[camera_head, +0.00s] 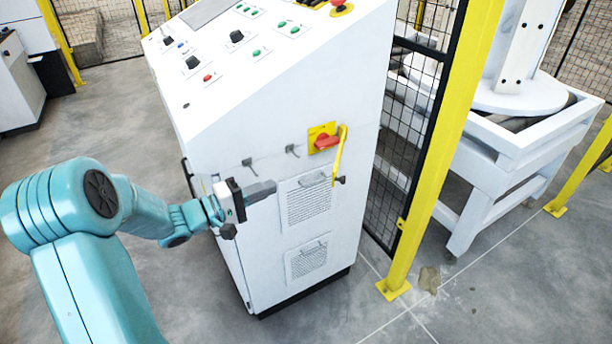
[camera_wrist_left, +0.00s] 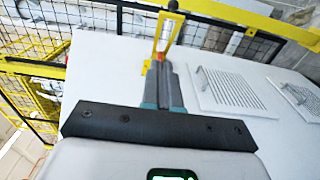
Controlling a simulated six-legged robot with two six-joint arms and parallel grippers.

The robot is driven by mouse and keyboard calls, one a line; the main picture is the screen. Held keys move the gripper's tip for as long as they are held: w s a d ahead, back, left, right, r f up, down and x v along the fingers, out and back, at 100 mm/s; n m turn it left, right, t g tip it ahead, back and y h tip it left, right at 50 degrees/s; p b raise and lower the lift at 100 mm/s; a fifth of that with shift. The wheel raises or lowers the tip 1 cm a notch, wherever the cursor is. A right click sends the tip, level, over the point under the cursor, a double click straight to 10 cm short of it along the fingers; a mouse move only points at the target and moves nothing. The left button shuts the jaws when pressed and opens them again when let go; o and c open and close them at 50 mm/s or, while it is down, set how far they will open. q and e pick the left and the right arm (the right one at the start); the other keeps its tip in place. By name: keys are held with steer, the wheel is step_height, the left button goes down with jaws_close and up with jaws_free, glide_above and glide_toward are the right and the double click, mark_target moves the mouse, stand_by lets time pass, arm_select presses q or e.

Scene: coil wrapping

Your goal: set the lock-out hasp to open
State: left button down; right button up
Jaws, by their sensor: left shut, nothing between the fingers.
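The lock-out hasp (camera_head: 340,155) is a narrow yellow strip on the front of the white control cabinet. It runs down beside a red rotary handle (camera_head: 327,142) on a yellow plate (camera_head: 315,133). In the left wrist view the yellow hasp (camera_wrist_left: 177,27) shows beyond the fingertips; whether it is latched I cannot tell. My left gripper (camera_head: 273,188) is shut and empty, in front of the cabinet, to the left of the hasp and lower. Its closed fingers (camera_wrist_left: 161,68) point toward the hasp in the wrist view and partly cover the switch. My right gripper is not in view.
The white cabinet (camera_head: 215,140) has two vent panels (camera_head: 305,203) with handles, small dark hooks (camera_head: 292,150) and a sloping button panel on top. A yellow post (camera_head: 440,150) and black mesh fence (camera_head: 400,130) stand close on its right. Floor is clear in front.

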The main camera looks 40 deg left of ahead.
arm_select(q)
steer(key=s+d+b+x, duration=0.1)
steer(key=d+x, duration=0.1)
steer(key=x, duration=1)
steer(key=shift+w+d, duration=0.35)
steer(key=shift+f, duration=0.1)
steer(key=w+d+n+t+y+b, duration=0.1)
steer(key=w+d+n+y+b, duration=0.2)
steer(key=w+d+b, duration=0.8)
steer(key=w+d+y, duration=0.1)
steer(key=w+d, duration=0.1)
steer(key=d, duration=0.1)
steer(key=shift+w+d+y, duration=0.2)
steer(key=shift+d+y, duration=0.2)
steer(key=shift+r, duration=0.2)
